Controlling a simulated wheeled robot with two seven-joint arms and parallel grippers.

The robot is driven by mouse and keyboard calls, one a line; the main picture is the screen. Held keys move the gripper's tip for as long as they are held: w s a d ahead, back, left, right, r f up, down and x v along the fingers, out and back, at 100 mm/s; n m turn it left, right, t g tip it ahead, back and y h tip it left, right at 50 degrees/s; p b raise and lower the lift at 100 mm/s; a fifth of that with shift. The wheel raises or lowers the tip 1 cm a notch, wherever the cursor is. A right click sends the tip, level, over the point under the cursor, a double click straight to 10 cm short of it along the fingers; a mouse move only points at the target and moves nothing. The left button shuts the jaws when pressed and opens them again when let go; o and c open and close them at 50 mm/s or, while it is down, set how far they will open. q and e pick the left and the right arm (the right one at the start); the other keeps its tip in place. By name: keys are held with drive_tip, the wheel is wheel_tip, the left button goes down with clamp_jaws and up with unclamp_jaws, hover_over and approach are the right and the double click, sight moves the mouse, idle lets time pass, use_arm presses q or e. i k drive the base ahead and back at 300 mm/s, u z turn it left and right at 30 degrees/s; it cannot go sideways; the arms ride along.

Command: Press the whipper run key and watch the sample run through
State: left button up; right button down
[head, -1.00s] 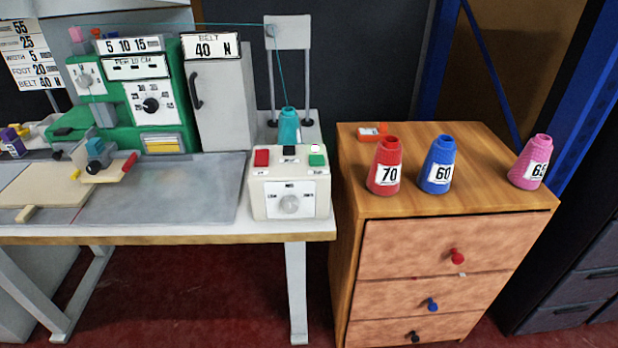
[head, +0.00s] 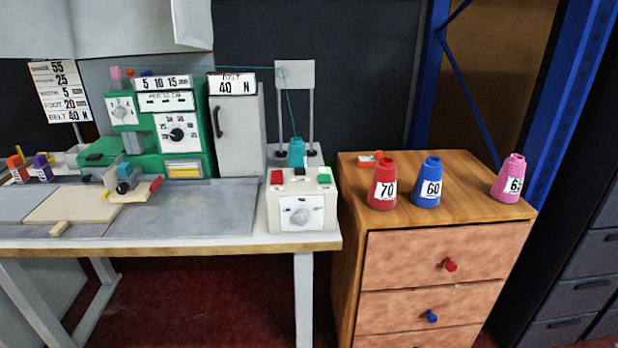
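The green whipper machine (head: 150,145) stands at the back of the white table, with dials and number strips on its front. To its right is a white control box (head: 301,190) with a red key (head: 277,177), a black key (head: 300,171), a green key (head: 324,178) and a dial on its front. A teal cone (head: 296,153) stands behind the box, its thread running up to a stand (head: 294,76) and left to the machine. A beige sample board (head: 72,204) lies on the grey plate at the left. Neither of my grippers is in view.
A wooden drawer cabinet (head: 440,255) stands right of the table with red (head: 383,183), blue (head: 428,182) and pink (head: 509,178) cones on top. A settings card (head: 62,92) hangs at the left. Small orange and purple blocks sit at the left table edge.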

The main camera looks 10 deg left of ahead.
sight(323, 179)
drive_tip(key=u, duration=0.95)
drive_tip(key=i, duration=0.5)
